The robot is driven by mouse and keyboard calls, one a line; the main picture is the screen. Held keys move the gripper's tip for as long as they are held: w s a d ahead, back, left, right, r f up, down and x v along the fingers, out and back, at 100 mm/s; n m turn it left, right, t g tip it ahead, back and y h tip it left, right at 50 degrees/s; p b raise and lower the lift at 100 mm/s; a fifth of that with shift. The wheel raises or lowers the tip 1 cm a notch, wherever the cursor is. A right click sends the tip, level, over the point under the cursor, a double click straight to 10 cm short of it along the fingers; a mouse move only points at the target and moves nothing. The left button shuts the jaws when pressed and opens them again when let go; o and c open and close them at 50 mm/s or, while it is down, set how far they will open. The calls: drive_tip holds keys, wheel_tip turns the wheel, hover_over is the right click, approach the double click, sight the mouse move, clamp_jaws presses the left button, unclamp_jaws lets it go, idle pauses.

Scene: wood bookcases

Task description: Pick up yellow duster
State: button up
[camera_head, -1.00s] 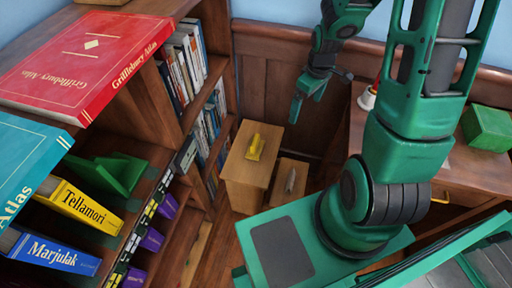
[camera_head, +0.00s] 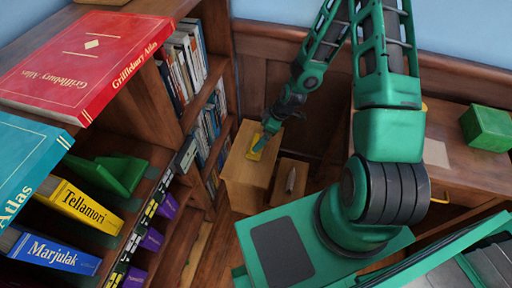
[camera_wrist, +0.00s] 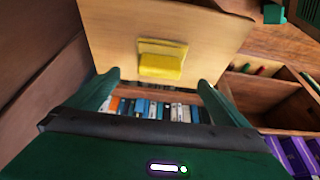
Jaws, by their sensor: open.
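The yellow duster (camera_head: 256,147) lies on top of a light wood box (camera_head: 246,172) in the corner by the bookcase. In the wrist view the yellow duster (camera_wrist: 161,62) sits on the pale wood top, ahead of and between my fingers. My gripper (camera_head: 270,124) is over the box, close to the duster, and hides part of it in the head view. In the wrist view my gripper (camera_wrist: 158,85) is open, with one green finger on each side and nothing between the tips.
A lower wood box with a small grey object (camera_head: 291,180) stands right of the duster's box. The bookcase (camera_head: 150,110) with a red atlas (camera_head: 85,60) rises close on the left. A desk (camera_head: 455,150) with a green box (camera_head: 487,128) stands at right.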

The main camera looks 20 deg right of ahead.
sight(254, 140)
drive_tip(key=shift+x, duration=5.1)
drive_tip(key=c, duration=1)
drive_tip(key=shift+r, duration=0.2)
drive_tip(key=shift+r, duration=0.6)
drive_tip(key=r, duration=0.1)
drive_tip(key=a+r, duration=0.1)
drive_tip(key=r, duration=0.1)
drive_tip(key=shift+s+r, duration=0.1)
drive_tip(key=shift+s, duration=0.1)
drive_tip(key=s+a+r, duration=0.4)
drive_tip(key=a+r, duration=0.2)
drive_tip(key=a, duration=0.3)
drive_tip(key=shift+s+a+r, duration=0.15)
drive_tip(key=shift+s+a, duration=0.1)
drive_tip(key=shift+s, duration=0.15)
